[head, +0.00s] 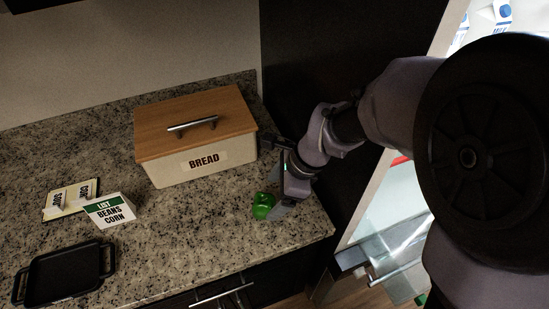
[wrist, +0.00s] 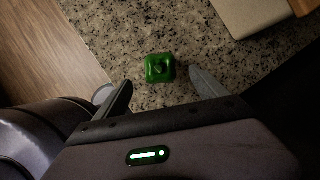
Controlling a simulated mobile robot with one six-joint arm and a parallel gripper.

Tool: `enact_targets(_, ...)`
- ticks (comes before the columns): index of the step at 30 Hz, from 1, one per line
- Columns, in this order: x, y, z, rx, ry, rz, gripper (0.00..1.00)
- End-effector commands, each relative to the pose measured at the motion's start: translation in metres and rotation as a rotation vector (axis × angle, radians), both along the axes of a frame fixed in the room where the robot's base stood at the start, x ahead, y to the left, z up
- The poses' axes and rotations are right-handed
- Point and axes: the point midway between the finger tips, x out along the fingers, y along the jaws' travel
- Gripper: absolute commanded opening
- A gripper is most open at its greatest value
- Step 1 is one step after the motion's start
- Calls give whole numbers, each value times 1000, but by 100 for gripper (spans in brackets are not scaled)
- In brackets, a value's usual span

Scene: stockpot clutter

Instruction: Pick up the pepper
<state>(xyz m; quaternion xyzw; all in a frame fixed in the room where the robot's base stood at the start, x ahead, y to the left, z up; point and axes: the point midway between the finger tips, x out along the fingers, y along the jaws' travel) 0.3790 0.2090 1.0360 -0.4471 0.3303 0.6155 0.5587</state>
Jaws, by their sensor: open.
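The pepper (head: 263,205) is green and sits on the granite counter near its right end, in front of the bread box. In the wrist view the pepper (wrist: 159,68) lies ahead of the fingertips, roughly centred between them. My gripper (head: 277,207) is just right of the pepper in the head view. In the wrist view my gripper (wrist: 160,80) has its two fingers spread wide with nothing between them. The pepper appears apart from both fingers, and its height below them is hard to judge.
The bread box (head: 205,168) with a wooden lid stands behind the pepper. A list card (head: 110,211), a card reading SOUP and CORN (head: 71,198), and a black tray (head: 62,274) are at left. The counter's front edge is close to the pepper. An open fridge (head: 400,190) stands at right.

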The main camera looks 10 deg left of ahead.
Motion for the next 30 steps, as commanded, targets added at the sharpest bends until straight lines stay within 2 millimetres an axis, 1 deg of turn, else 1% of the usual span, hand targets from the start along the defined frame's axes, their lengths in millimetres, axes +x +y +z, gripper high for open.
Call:
enact_targets(1, 0, 3, -12, 0, 1, 2, 82)
enact_targets(5, 1, 8, -21, 0, 0, 1, 82)
enact_targets(7, 1, 10, -31, 0, -1, 2, 82)
enact_targets(12, 2, 22, -64, 0, -1, 2, 82)
enact_targets(14, 2, 24, -67, 0, -1, 2, 82)
enact_targets(19, 2, 24, -64, 0, -3, 1, 82)
enact_targets(30, 2, 24, -64, 0, -2, 1, 10)
